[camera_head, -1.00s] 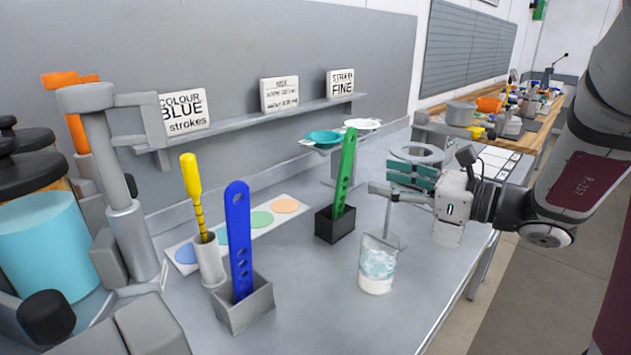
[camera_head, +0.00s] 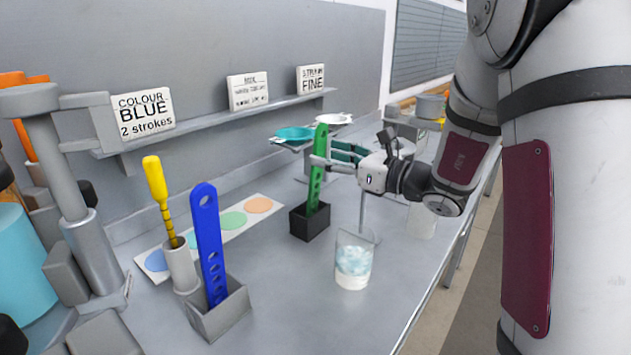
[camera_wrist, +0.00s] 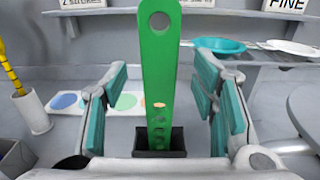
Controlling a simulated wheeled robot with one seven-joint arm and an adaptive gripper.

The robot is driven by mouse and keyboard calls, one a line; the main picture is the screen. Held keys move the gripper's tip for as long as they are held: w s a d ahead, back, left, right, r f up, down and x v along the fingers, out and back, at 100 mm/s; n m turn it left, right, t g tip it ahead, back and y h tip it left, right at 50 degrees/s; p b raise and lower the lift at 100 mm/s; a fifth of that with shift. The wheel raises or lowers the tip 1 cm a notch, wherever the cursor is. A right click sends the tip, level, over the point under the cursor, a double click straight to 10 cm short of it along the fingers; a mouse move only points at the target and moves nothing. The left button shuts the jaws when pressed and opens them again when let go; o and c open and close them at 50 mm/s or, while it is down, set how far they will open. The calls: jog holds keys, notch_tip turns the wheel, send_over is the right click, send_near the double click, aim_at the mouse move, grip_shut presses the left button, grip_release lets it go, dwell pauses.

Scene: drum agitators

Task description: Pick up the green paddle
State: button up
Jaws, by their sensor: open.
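The green paddle (camera_head: 317,170) stands upright, leaning slightly, in a small black holder (camera_head: 310,222) on the grey bench. It has a hole near its top and a row of holes lower down. My gripper (camera_head: 334,158) is open beside the paddle's upper part, coming from the right. In the wrist view the green paddle (camera_wrist: 158,75) stands between the two teal-padded fingers of my gripper (camera_wrist: 160,105), with a gap on each side. Its foot is in the black holder (camera_wrist: 160,143).
A blue paddle (camera_head: 208,240) in a grey holder (camera_head: 222,312) and a yellow-handled tool (camera_head: 158,195) in a white cup (camera_head: 181,266) stand to the left. A clear beaker (camera_head: 354,262) stands in front. Teal and white dishes (camera_head: 295,133) are behind.

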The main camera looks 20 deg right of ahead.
aim_at(321, 153)
jog(key=shift+x, duration=1.85)
grip_shut()
jog(key=shift+r, duration=0.1)
